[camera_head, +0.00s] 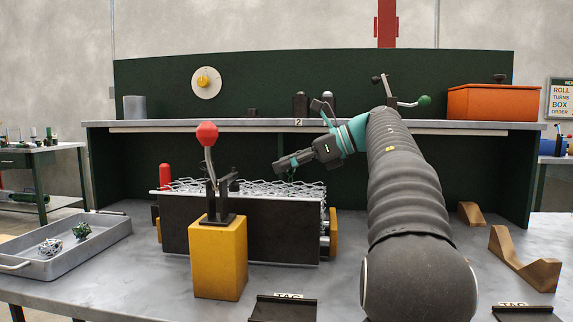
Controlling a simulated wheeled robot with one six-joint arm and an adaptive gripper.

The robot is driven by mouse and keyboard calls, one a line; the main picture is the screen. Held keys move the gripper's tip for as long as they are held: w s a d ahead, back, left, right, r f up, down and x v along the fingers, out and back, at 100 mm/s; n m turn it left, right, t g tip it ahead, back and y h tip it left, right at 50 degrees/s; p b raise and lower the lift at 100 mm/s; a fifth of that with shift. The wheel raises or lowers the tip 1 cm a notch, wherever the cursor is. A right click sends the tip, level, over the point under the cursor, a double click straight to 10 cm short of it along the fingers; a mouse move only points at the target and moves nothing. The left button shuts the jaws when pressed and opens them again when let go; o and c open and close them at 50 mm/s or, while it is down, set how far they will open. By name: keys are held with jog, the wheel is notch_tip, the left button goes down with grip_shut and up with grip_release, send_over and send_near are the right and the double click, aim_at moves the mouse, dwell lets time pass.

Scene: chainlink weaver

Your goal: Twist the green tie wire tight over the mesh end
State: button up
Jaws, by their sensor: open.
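Silvery chain-link mesh (250,188) lies along the top of a long black box on the bench. My gripper (283,165) is open above the right part of the mesh, pointing left and slightly down. A small dark-green trace shows just below its fingers, too small to tell whether it is the green tie wire or touches the gripper. A tangled green bundle (82,230) lies in the grey tray at the left, beside a pale one (50,246). The mesh end nearest my gripper is partly hidden.
A red-knobbed lever (207,135) on a yellow block (218,260) stands in front of the box. The grey tray (95,255) is at left. An orange bin (493,102) and green-knobbed crank (424,100) are on the shelf. Brown cradles (525,265) stand at right.

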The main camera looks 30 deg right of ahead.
grip_shut()
jog(key=shift+f+m+t+h+b, duration=0.1)
jog(key=shift+m+t+h+b, duration=0.25)
jog(key=shift+b, duration=0.2)
jog(key=shift+m+t+h+b, duration=0.85)
jog(key=shift+m+b, duration=0.05)
jog(key=shift+m, duration=0.15)
jog(key=m+h, duration=0.1)
jog(key=m+t+h, duration=0.2)
jog(key=shift+d+r+m+h, duration=0.1)
jog(key=shift+r+m+h, duration=0.15)
jog(key=shift+m+h, duration=0.05)
jog(key=m+h+p, duration=0.2)
jog(key=h, duration=0.1)
jog(key=shift+w+r+m+t, duration=0.1)
jog(key=shift+r+m+t, duration=0.1)
jog(key=shift+m+t, duration=0.15)
jog(key=m+h+p, duration=0.3)
jog(key=p, duration=0.1)
jog(key=shift+d+f, duration=0.15)
jog(key=shift+d, duration=0.1)
jog(key=shift+d+f+m+h+p, duration=0.1)
jog(key=shift+m+h+p, duration=0.3)
jog(key=shift+h, duration=0.3)
